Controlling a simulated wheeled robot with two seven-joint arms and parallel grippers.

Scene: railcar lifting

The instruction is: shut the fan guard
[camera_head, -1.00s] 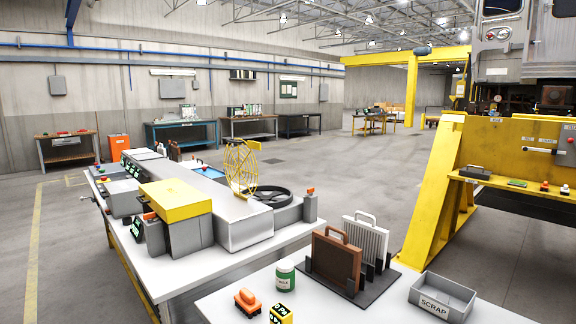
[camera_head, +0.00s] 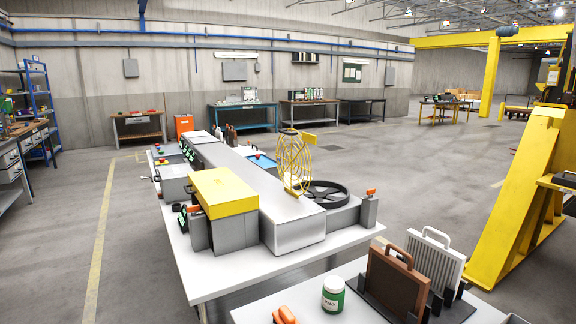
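The fan guard (camera_head: 295,163) is a round yellow wire grille. It stands upright, swung open, on the grey housing of the unit on the white bench (camera_head: 207,284). A small yellow tab sticks out at its upper right. The black fan ring (camera_head: 327,193) lies flat and uncovered, just right of the guard's foot. An orange-topped grey post (camera_head: 370,207) stands right of the ring. Neither of my grippers shows in the head view.
A yellow-topped box (camera_head: 223,190) sits on the bench's near left part. A nearer white table holds a green wax jar (camera_head: 333,294), a brown filter (camera_head: 397,284) and a white filter (camera_head: 434,258) in a rack. Open floor lies left of the bench.

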